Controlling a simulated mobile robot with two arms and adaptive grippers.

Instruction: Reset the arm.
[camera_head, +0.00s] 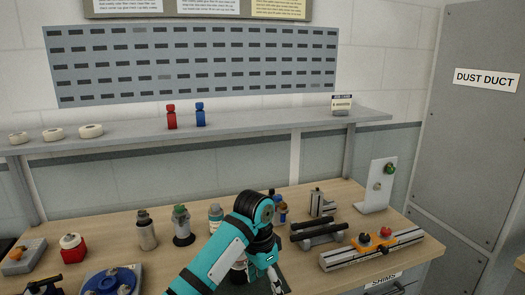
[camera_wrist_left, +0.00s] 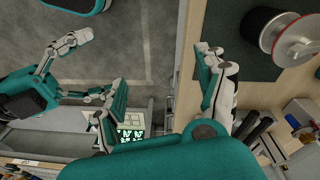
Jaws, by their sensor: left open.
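My left arm, teal and black, reaches in over the workbench (camera_head: 150,212) in the head view and bends down at the elbow. My left gripper (camera_head: 278,287) is at the bottom edge there, partly cut off. In the left wrist view my left gripper (camera_wrist_left: 166,68) has its two fingers wide apart with nothing between them. It hangs above the bench's edge, with grey floor on one side and a dark mat (camera_wrist_left: 235,62) on the other. Another gripper, my right one (camera_wrist_left: 93,66), shows at the left of that view, fingers apart and empty. It is not in the head view.
A round metal-topped thing (camera_wrist_left: 297,38) stands on the mat, right of the left gripper. Bottles (camera_head: 146,235), a blue fixture (camera_head: 112,281), black bars (camera_head: 318,234) and an orange-clamped rail (camera_head: 370,250) crowd the bench around the arm. A shelf (camera_head: 240,128) runs behind.

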